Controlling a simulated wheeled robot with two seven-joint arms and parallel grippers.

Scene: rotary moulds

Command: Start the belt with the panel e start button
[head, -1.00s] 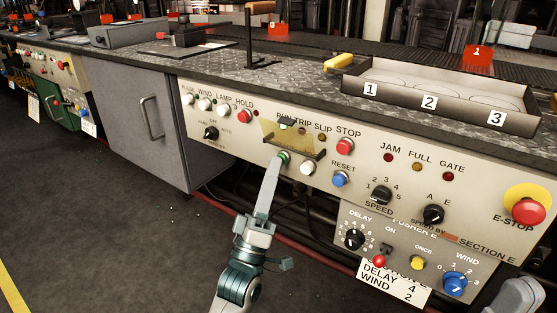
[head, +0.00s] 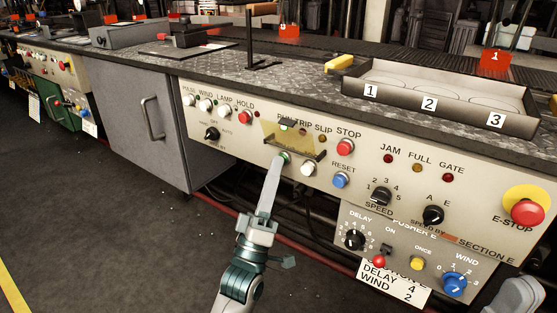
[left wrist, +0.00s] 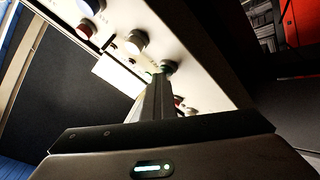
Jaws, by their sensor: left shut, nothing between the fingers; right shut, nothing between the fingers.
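The cream panel (head: 230,130), lettered SECTION E, runs along the bench front. Its green button (head: 285,156) sits under a raised, see-through yellow cover (head: 275,134), left of a white button (head: 308,168). My left gripper (head: 281,163) is shut and empty, its tips at the green button and partly covering it. In the left wrist view the shut fingers (left wrist: 162,80) reach the green button (left wrist: 168,67), beside the white button (left wrist: 136,42). Whether the button is pressed in cannot be told. Only a piece of my right arm shows at the lower right; its gripper is out of view.
The red STOP button (head: 344,147) and blue RESET button (head: 340,180) are right of the gripper. A yellow-ringed E-STOP (head: 528,213) is far right. A numbered tray (head: 440,105) stands on the bench. The belt (head: 420,58) runs behind it with red tags.

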